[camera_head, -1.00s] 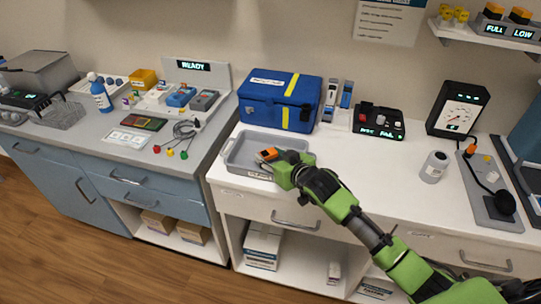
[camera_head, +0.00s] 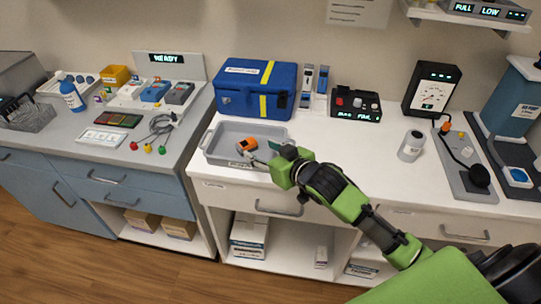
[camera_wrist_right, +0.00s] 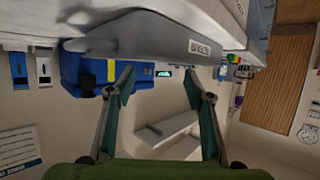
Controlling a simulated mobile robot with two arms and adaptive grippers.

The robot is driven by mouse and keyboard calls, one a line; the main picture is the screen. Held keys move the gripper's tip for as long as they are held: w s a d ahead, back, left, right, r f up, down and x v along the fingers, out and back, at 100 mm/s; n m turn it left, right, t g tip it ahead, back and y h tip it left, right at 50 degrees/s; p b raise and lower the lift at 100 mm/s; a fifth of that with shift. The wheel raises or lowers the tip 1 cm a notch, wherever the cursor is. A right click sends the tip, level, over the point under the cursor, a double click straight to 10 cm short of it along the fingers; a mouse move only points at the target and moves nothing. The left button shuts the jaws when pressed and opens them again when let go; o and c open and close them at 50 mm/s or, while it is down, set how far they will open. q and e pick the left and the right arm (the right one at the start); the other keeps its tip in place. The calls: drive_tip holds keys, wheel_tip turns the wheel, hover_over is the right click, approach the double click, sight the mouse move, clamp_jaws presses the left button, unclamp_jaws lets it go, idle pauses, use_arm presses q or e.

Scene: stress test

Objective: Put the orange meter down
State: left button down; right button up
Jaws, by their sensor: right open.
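The orange meter (camera_head: 246,144) lies in the grey tray (camera_head: 222,158) on the white counter, toward the tray's middle. My right gripper (camera_head: 268,156) is at the tray's right end, just right of the meter. In the right wrist view its two fingers (camera_wrist_right: 158,84) are spread apart with nothing between them. The tray's labelled outer side (camera_wrist_right: 150,38) shows above the fingers there. The meter cannot be made out in the wrist view. My left gripper is not in view.
A blue case (camera_head: 240,102) stands behind the tray. A black device with a lit display (camera_head: 355,116) and a white jar (camera_head: 411,146) are to the right. The counter between tray and jar is mostly clear, partly under my right arm.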

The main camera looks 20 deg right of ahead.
drive_tip(key=shift+v, duration=2.15)
